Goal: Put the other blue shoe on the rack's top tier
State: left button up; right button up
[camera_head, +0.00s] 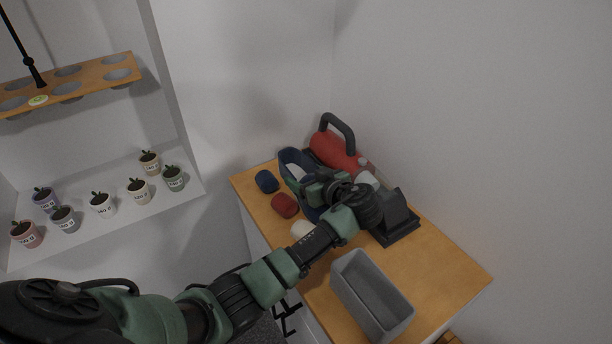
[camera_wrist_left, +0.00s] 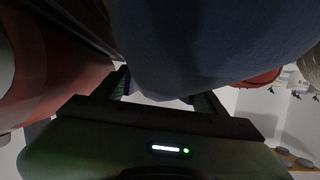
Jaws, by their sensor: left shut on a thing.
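A dark blue object (camera_head: 289,157) is over the far part of the wooden counter, partly hidden behind my left gripper. I cannot make out its full shape or confirm that it is a shoe. My left gripper (camera_head: 312,188) is shut on a blue object, whose smooth blue surface (camera_wrist_left: 205,45) fills the upper middle of the left wrist view between the fingers (camera_wrist_left: 165,98). I cannot make out a shoe rack in either view. My right gripper is not in view.
A niche shelf (camera_head: 120,220) at left holds several potted plants. White walls close in behind.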

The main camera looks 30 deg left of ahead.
pick_arm(q)
jog(key=shift+f, duration=0.1)
jog(key=o, duration=1.7)
